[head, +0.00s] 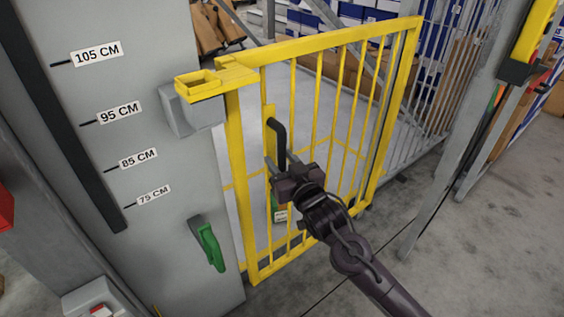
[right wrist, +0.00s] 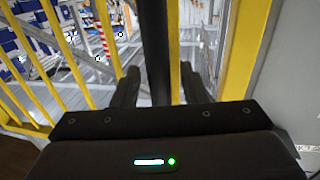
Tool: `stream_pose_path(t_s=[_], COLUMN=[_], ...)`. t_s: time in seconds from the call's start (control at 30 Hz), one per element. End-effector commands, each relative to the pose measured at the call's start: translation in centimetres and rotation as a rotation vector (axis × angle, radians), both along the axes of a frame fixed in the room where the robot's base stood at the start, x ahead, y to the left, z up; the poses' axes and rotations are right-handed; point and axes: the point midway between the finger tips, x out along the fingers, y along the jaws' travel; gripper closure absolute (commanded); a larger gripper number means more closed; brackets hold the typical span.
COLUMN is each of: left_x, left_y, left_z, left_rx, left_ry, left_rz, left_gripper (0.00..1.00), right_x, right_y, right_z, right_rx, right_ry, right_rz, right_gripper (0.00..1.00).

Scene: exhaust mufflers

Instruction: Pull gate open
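The yellow barred gate (head: 330,43) stands upright in the middle of the head view. Its near left side is beside the grey post, under a yellow bracket (head: 200,85). A black handle (head: 279,138) is fixed to a yellow upright plate on the gate. My right gripper (head: 283,163) is at the handle's lower part. In the right wrist view the black handle bar (right wrist: 156,50) runs between the two fingers (right wrist: 158,85), with visible gaps on both sides, so the gripper looks open around it. My left gripper is not in view.
A grey post (head: 165,160) with height labels and a green lever (head: 208,245) stands left of the gate. A grey metal upright (head: 450,130) stands to the right. Shelving with boxes is behind the gate. The concrete floor (head: 470,240) at right front is clear.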

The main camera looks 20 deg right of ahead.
Motion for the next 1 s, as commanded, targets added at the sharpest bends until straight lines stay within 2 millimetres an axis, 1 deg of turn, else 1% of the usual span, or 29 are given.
stream_pose_path(t_s=[0.17, 0.47, 0.8, 0.97, 1.0], left_x=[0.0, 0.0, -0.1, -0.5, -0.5], left_y=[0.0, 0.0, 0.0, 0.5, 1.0], left_z=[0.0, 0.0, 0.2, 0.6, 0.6], left_rx=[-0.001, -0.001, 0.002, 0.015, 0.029], left_ry=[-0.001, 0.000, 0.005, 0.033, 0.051], left_rz=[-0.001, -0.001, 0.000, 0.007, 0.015], left_gripper=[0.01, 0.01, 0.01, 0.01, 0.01], right_x=[0.0, 0.0, 0.1, 0.6, 0.8], right_y=[0.0, 0.0, -0.3, -1.7, -2.3], right_z=[0.0, 0.0, 0.0, 0.2, 0.3], right_rx=[0.000, 0.000, 0.000, -0.002, -0.002], right_ry=[0.001, 0.001, 0.002, 0.002, 0.002], right_rz=[0.000, 0.000, -0.001, -0.005, -0.005], right_gripper=[0.60, 1.00, 1.00, 1.00, 1.00])
